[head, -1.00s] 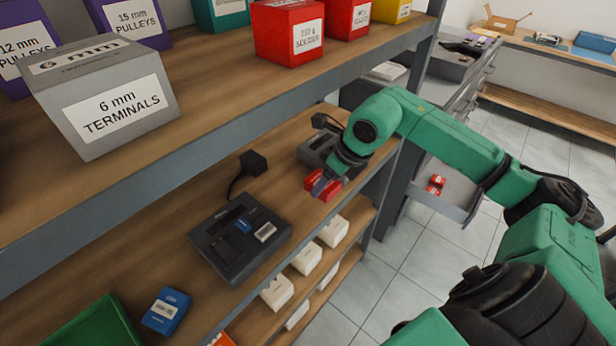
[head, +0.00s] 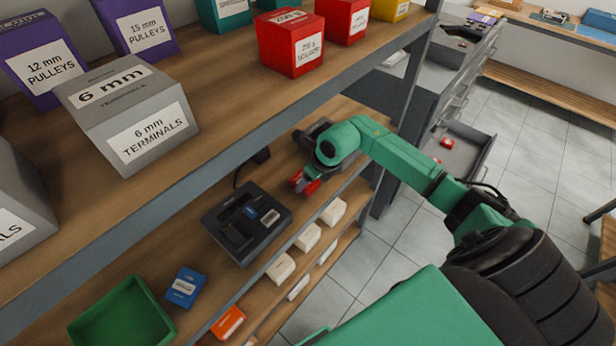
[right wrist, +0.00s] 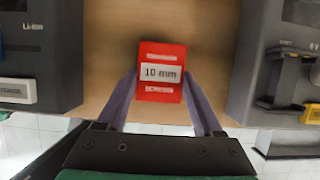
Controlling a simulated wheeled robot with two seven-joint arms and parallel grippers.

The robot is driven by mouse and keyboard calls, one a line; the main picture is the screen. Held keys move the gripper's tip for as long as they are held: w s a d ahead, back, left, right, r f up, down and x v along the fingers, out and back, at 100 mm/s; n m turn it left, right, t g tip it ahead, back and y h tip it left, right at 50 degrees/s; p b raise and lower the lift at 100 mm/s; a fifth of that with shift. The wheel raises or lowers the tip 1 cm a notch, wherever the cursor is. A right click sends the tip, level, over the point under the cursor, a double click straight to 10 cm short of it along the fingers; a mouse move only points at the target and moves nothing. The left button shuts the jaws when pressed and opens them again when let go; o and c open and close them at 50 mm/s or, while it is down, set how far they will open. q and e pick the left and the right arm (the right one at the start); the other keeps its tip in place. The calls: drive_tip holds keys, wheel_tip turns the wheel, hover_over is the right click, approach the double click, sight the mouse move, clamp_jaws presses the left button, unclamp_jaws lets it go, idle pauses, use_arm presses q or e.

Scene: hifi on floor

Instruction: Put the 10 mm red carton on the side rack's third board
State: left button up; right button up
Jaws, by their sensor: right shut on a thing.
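The red carton (right wrist: 161,72), labelled 10 mm, stands between the two fingers of my right gripper (right wrist: 160,88) in the right wrist view. The gripper is shut on it. In the head view the red carton (head: 299,179) and my right gripper (head: 312,186) are over the rack board (head: 215,190) below the top one, between two dark chargers. The wood of that board shows behind the carton in the wrist view. I cannot tell whether the carton touches the board. My left gripper is not in view.
One charger (head: 246,222) stands nearer and another (head: 311,136) lies behind my gripper. A blue box (head: 186,287), a green bin (head: 125,312) and several white boxes (head: 308,237) are nearby. The top board's edge (head: 215,152) overhangs. An open drawer (head: 468,160) is at right.

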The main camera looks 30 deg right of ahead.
drive_tip(key=shift+f, duration=0.2)
drive_tip(key=o, duration=1.5)
drive_tip(key=shift+s+r, duration=0.1)
drive_tip(key=shift+r, duration=0.1)
drive_tip(key=shift+r, duration=0.2)
drive_tip(key=b+v, duration=0.3)
drive_tip(key=v, duration=0.8)
drive_tip(key=shift+s+d+r, duration=0.1)
drive_tip(key=shift+s+r, duration=0.1)
drive_tip(key=shift+r, duration=0.1)
